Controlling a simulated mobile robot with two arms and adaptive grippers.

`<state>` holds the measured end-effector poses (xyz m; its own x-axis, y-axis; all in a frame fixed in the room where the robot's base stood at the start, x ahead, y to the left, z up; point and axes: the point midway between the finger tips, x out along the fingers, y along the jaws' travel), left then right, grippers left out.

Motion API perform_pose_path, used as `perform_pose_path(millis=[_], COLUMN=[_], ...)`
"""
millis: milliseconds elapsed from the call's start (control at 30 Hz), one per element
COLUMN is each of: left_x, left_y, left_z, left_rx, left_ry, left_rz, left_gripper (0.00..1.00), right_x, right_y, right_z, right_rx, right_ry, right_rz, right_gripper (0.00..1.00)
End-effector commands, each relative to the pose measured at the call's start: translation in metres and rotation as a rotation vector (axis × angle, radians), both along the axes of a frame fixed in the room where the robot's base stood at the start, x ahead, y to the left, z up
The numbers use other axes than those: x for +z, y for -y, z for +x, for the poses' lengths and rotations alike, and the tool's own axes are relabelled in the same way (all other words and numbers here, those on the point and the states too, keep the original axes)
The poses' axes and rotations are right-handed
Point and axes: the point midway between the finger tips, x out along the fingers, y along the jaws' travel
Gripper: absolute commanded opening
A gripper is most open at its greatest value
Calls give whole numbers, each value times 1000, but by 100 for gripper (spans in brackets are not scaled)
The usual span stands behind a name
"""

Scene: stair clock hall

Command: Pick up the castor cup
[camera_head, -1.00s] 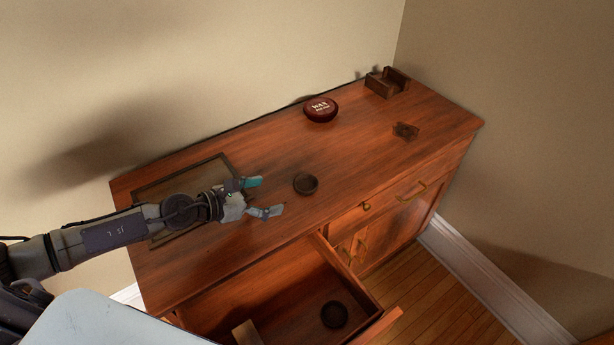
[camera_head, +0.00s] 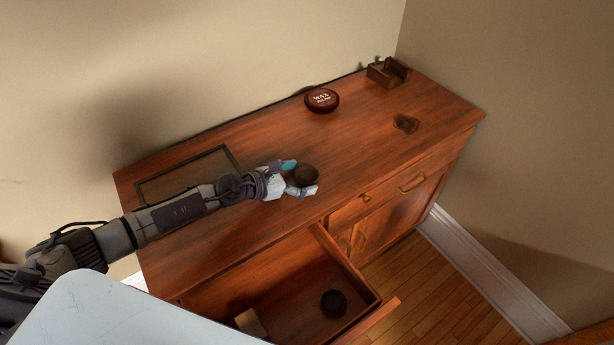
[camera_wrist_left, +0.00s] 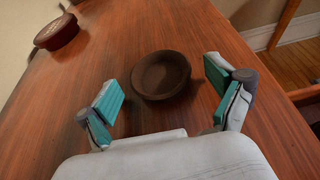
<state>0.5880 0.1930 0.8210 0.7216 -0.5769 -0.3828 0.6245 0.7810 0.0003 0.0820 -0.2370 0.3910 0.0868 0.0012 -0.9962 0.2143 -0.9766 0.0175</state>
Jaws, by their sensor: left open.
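A round, dark brown castor cup (camera_head: 306,174) sits on the wooden cabinet top, right at my left gripper's fingertips. It also shows in the left wrist view (camera_wrist_left: 161,75) as a shallow dish, upright and empty. My left gripper (camera_head: 303,178) is open, with its teal-padded fingers on either side of the cup's near part. In the left wrist view the fingers (camera_wrist_left: 164,92) stand apart from the cup, with a gap on each side. A second round dark cup (camera_head: 333,303) lies in the open drawer. My right gripper is not in view.
A dark red wax tin (camera_head: 322,100) stands near the wall, and a wooden holder (camera_head: 388,72) at the far corner. A small dark piece (camera_head: 405,122) lies at the right. The open drawer (camera_head: 362,285) juts out below and holds a pale block (camera_head: 250,323).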

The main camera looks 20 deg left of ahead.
Motion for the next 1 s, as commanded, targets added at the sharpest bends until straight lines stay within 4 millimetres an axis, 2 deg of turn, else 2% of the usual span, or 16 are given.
perform_pose_path(millis=[33,400,633,767,867,1000], left_x=[0,0,1,9,20,47], left_y=[0,0,0,-1,-1,-1], left_z=[0,0,0,0,1,0], left_rx=[0,1,1,1,1,0], left_ry=[0,1,1,2,4,4], left_rz=[0,0,0,0,2,1], left_gripper=[93,34,33,33,33,33], right_x=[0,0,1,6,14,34], right_y=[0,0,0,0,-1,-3], right_z=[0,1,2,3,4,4], right_rx=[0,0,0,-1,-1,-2], right_ry=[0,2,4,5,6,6], right_rz=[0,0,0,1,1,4], right_gripper=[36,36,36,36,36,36])
